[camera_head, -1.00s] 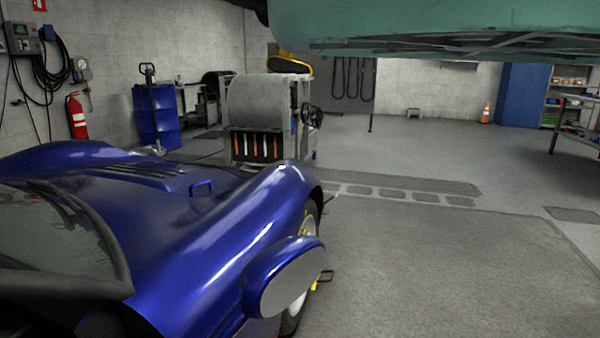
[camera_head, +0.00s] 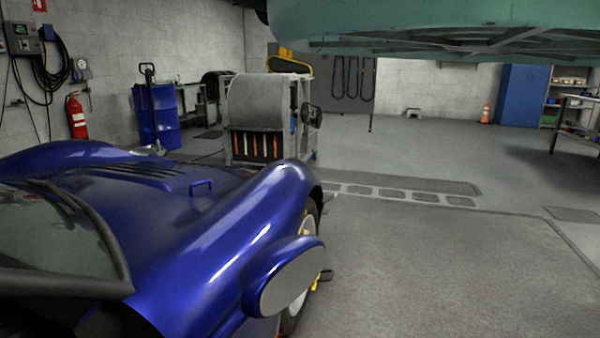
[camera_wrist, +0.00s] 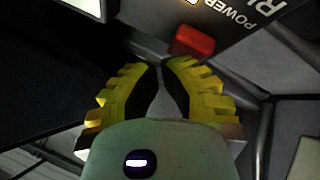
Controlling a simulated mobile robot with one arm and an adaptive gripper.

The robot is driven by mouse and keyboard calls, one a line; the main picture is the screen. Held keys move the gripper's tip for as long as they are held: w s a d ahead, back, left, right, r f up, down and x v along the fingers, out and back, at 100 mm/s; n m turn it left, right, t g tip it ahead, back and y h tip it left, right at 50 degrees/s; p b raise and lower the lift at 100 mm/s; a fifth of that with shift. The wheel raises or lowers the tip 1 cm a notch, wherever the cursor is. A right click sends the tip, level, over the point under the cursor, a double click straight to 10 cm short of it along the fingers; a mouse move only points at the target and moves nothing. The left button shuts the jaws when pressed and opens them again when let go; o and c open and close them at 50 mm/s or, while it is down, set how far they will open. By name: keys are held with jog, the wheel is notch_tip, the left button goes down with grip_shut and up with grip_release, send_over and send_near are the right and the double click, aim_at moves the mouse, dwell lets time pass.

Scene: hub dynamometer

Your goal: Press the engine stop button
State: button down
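In the wrist view a small red block-shaped button (camera_wrist: 194,40) sits on a dark panel (camera_wrist: 222,24) beside white lettering that includes "POWER". I cannot read a stop label on it. My gripper (camera_wrist: 160,66) has yellow stepped fingers with black inner faces. Its fingertips come together and look shut, with nothing seen between them. The tips are just below and left of the red button in the picture; whether the right finger touches it I cannot tell. My gripper and the red button do not show in the head view.
A blue car (camera_head: 190,215) fills the lower left of the head view. A grey wheeled machine (camera_head: 265,103) stands behind it. A teal vehicle body (camera_head: 420,22) hangs overhead.

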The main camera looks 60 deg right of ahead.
jog(key=shift+f, duration=0.15)
jog(key=shift+r+p, duration=0.5)
jog(key=shift+r, duration=0.15)
jog(key=shift+r+p, duration=2.1)
jog(key=shift+r, duration=0.9)
